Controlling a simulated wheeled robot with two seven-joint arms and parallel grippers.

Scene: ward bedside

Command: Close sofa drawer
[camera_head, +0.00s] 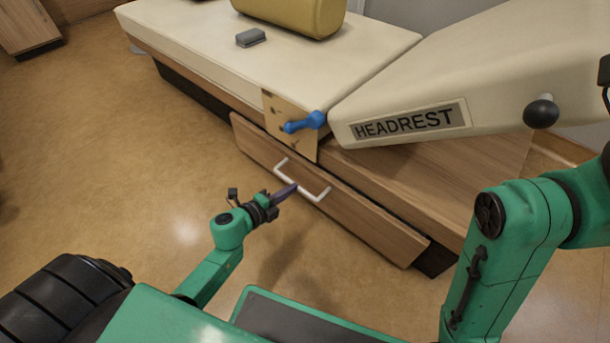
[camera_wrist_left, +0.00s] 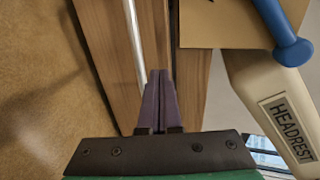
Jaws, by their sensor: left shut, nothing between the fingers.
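The sofa drawer (camera_head: 350,213) has a wooden front under the cream sofa, with a white bar handle (camera_head: 313,197). Its front stands out from the sofa base, with a dark gap at its right end. My left gripper (camera_head: 294,188) is shut and empty, its purple fingers at the handle in the head view. In the left wrist view the shut fingers (camera_wrist_left: 158,85) lie over the drawer front (camera_wrist_left: 115,62), right beside the handle (camera_wrist_left: 134,45). I cannot tell whether they touch it. My right gripper is not in view.
A cream headrest (camera_head: 500,80) with a black knob (camera_head: 541,114) overhangs the drawer's right side. A blue lever (camera_head: 304,123) sticks out above the drawer. A grey block (camera_head: 251,38) and yellow cushion (camera_head: 300,14) lie on the sofa (camera_head: 190,35). Floor to the left is clear.

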